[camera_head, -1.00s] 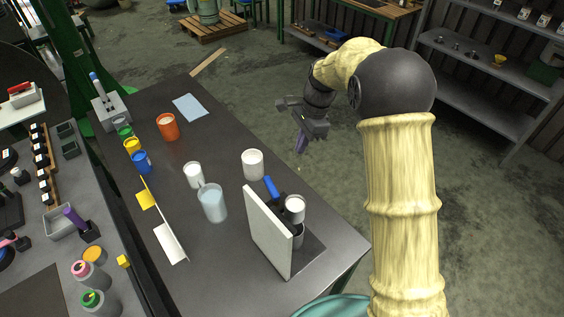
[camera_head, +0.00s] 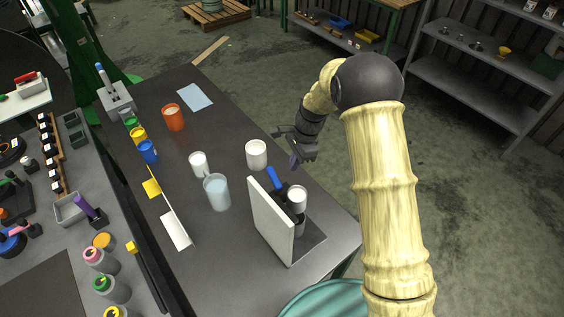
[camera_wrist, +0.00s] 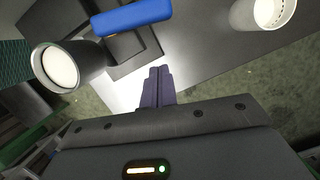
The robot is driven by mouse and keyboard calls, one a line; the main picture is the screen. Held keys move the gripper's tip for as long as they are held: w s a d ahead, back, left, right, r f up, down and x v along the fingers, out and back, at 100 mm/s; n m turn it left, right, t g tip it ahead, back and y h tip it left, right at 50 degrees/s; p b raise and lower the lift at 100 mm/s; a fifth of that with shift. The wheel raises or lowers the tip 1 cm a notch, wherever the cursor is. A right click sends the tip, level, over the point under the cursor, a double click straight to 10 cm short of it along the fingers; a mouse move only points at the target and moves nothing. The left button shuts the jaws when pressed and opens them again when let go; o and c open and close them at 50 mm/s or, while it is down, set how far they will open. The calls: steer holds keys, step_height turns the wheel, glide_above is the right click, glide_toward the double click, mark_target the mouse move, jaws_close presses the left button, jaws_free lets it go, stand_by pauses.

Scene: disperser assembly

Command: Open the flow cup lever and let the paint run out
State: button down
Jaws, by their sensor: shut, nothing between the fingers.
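The flow cup (camera_head: 297,196) holds white paint and sits in a dark stand behind an upright white panel (camera_head: 270,222). Its blue lever (camera_head: 273,177) sticks up to the left of the cup. In the wrist view the blue lever (camera_wrist: 131,18) is at the top, with the cup (camera_wrist: 60,67) at the left, its white paint showing. My gripper (camera_head: 294,161) is beyond the lever and a little to the right, over the table's far right edge. Its purple fingers (camera_wrist: 157,86) are together and empty, apart from the lever.
A white cup (camera_head: 256,154) stands close to the left of my gripper. A clear beaker (camera_head: 217,193), a smaller white cup (camera_head: 198,163) and an orange pot (camera_head: 173,117) stand further left on the dark table. The floor right of the table is free.

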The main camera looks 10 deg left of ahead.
mark_target(275, 181)
steer(key=s+a+p, duration=0.1)
steer(key=s+a, duration=0.1)
steer(key=a, duration=0.1)
steer(key=shift+s+a+p, duration=0.1)
steer(key=shift+a+p, duration=0.05)
steer(key=shift+p, duration=0.25)
steer(key=shift+a+n, duration=0.25)
steer(key=shift+n, duration=0.25)
